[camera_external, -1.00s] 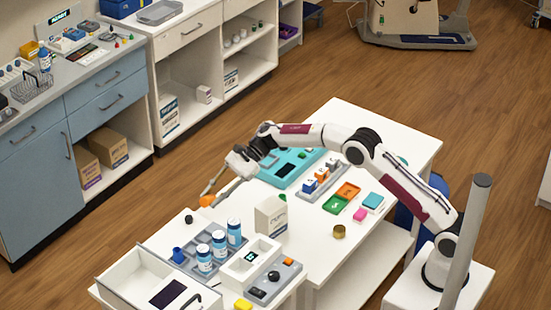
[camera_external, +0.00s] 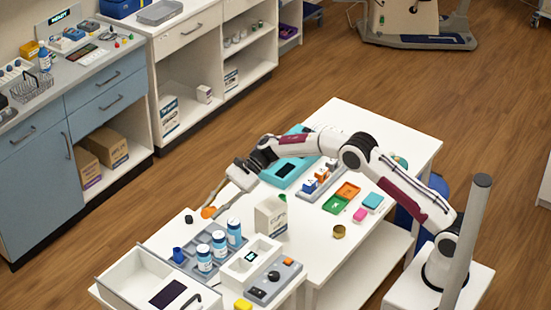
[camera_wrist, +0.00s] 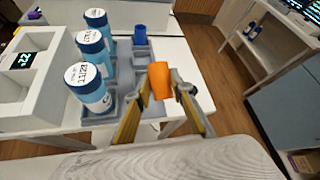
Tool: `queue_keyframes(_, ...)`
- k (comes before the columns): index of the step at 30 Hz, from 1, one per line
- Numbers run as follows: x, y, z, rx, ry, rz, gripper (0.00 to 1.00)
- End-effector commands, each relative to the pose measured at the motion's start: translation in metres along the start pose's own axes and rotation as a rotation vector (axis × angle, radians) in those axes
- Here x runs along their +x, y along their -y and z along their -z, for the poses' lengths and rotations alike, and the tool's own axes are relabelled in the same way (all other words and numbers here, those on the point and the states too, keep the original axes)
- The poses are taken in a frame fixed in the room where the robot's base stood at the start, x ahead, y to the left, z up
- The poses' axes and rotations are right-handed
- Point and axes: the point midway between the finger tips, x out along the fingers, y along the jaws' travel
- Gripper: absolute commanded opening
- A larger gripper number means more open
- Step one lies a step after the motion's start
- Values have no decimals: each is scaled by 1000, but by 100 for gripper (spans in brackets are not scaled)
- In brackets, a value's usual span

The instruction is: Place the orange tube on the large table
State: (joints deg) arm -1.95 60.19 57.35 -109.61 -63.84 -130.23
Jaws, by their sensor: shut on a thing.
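The orange tube (camera_external: 208,212) is held at the tip of my gripper (camera_external: 214,204), by the left edge of the large white table (camera_external: 345,125). In the wrist view the tube (camera_wrist: 160,82) sits between the two yellow-lined fingers of my gripper (camera_wrist: 164,92), which are shut on it. It looks tilted there, in front of the white tabletop close to the table's edge. I cannot tell whether the tube touches the tabletop.
A grey rack with several blue-capped bottles (camera_external: 219,244) and a small blue cup (camera_external: 178,255) stands close by. A white carton (camera_external: 270,217) is to the right of my gripper. An open white drawer or bin (camera_external: 122,277) is at the lower left.

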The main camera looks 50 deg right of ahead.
Motion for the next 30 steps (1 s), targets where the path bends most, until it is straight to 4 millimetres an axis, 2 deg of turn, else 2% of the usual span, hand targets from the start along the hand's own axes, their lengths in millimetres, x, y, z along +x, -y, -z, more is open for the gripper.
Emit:
queue_keyframes(8, 1, -1, 2, 1, 0, 0, 8)
queue_keyframes(21, 21, -14, 36, 1, 0, 0, 8)
queue_keyframes(30, 22, -15, 38, 1, 0, 0, 8)
